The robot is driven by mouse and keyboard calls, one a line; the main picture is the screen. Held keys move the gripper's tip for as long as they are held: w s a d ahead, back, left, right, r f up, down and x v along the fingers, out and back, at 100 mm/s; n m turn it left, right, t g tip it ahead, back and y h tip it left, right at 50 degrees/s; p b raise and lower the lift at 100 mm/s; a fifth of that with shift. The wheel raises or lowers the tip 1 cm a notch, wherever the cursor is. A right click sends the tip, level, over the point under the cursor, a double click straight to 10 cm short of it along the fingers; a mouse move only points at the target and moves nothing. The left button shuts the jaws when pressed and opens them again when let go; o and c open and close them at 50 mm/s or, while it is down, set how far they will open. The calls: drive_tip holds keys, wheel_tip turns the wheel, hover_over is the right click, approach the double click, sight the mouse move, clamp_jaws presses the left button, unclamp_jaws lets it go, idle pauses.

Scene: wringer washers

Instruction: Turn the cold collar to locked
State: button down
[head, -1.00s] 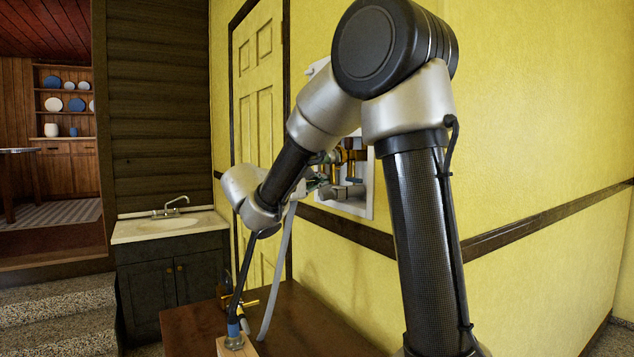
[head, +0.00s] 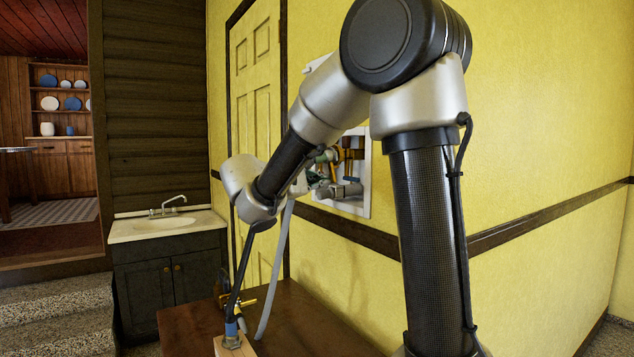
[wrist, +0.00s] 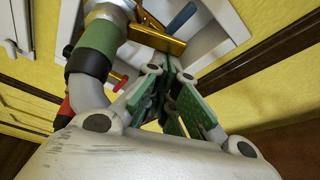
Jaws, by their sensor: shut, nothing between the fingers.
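A white recessed wall box (head: 364,200) holds brass and grey valve parts, partly hidden by my arm in the head view. In the wrist view, a brass valve body (wrist: 158,42) with a blue lever (wrist: 182,17) shows in the box. A pale pipe with a green sleeve (wrist: 98,42) and black band stands left of my fingers, with a red part (wrist: 64,112) below it. I cannot tell for sure which part is the cold collar, or its setting. My gripper (wrist: 168,80) is shut and empty, its green-padded fingers pointing toward the box, close below the brass body.
A wooden table (head: 300,318) below carries a block (head: 236,346) with a blue-sleeved hose end (head: 231,328). A grey hose (head: 272,270) hangs in front of the yellow door. A sink cabinet (head: 160,270) stands left. The right wall is clear.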

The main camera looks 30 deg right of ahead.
sight(335, 181)
drive_tip(key=s+n+g, duration=0.1)
drive_tip(key=s+n, duration=0.1)
drive_tip(key=s+r+n+g+y, duration=0.1)
drive_tip(key=s+n, duration=0.1)
drive_tip(key=n, duration=0.1)
drive_tip(key=shift+n+g, duration=0.3)
drive_tip(key=shift+s+d+r+n+g, duration=0.1)
drive_tip(key=shift+s+r+n+g, duration=0.65)
drive_tip(key=shift+n, duration=0.45)
drive_tip(key=shift+s+r, duration=0.45)
drive_tip(key=shift+r, duration=0.25)
